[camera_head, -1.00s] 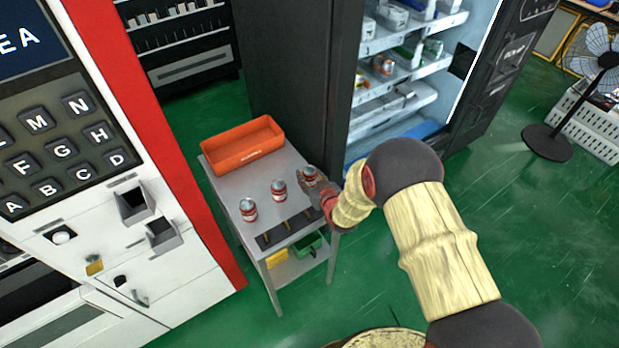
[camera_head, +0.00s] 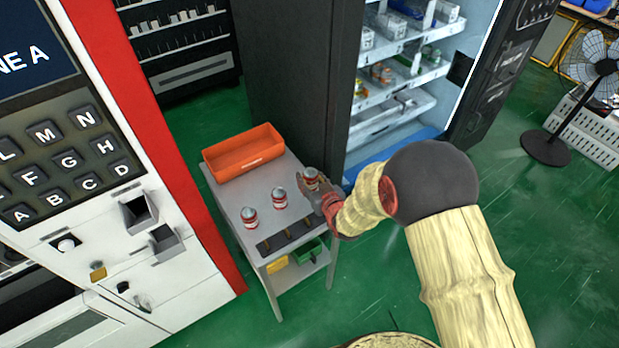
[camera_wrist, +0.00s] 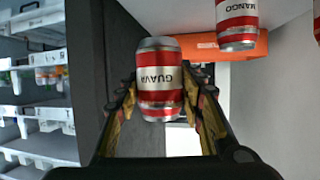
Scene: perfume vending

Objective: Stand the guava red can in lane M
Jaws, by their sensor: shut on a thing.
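The guava red can (camera_wrist: 160,78) is red and silver and reads GUAVA in the wrist view. My gripper (camera_wrist: 161,95) is shut on it, one finger on each side. In the head view the guava can (camera_head: 311,178) is at the right rear of the grey table, upright, with my gripper (camera_head: 318,190) on its right and front side. I cannot tell whether it clears the tabletop. The open vending machine (camera_head: 400,85) has several lit shelves, partly stocked. I cannot make out a lane M label on them.
Two similar cans stand on the grey table (camera_head: 262,178), one (camera_head: 279,197) nearer the held can. An orange bin (camera_head: 244,155) sits at the table's back. A red and white keypad machine (camera_head: 170,130) is at left. A fan (camera_head: 590,75) stands at far right.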

